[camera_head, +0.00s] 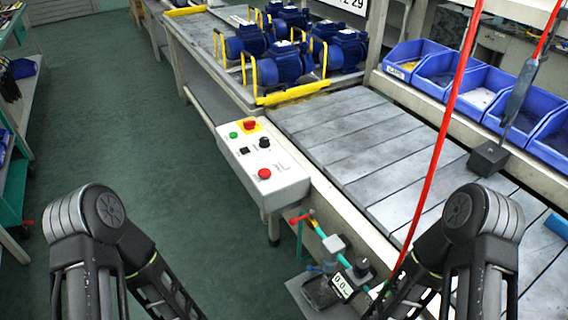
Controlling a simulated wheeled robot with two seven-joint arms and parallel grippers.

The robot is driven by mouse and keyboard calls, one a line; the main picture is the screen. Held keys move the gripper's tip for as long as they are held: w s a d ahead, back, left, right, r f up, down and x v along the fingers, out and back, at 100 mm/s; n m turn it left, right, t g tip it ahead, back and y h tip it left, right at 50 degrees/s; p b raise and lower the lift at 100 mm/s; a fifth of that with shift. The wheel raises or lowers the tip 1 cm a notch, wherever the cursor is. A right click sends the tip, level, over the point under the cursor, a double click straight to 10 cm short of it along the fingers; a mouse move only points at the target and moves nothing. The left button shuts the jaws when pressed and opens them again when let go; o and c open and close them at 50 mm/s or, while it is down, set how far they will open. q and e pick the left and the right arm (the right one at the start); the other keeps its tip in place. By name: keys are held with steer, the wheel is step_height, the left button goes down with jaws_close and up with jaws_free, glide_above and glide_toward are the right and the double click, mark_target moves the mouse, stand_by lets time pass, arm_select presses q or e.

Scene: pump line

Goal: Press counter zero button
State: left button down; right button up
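A small white counter display (342,286) with dark digits is at the bottom centre, on a pipe assembly beside the conveyor. The digits look like zeros but are too small to read surely. A zero button cannot be told apart on it. A grey control box (280,185) stands farther back at the conveyor's edge. It carries a green button (233,135), a red button on a yellow plate (249,125), a black knob (264,143), a black switch (244,151) and a front red button (264,174). Both my arms enter from the bottom; their grippers are out of frame.
Blue pumps (285,65) stand on a pallet with yellow bars. Blue bins (478,90) line the right side of the slatted conveyor (350,135). A red cord (447,120) hangs across the conveyor. A hanging tool (518,95) is near the bins. Green floor (120,110) is clear at left.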

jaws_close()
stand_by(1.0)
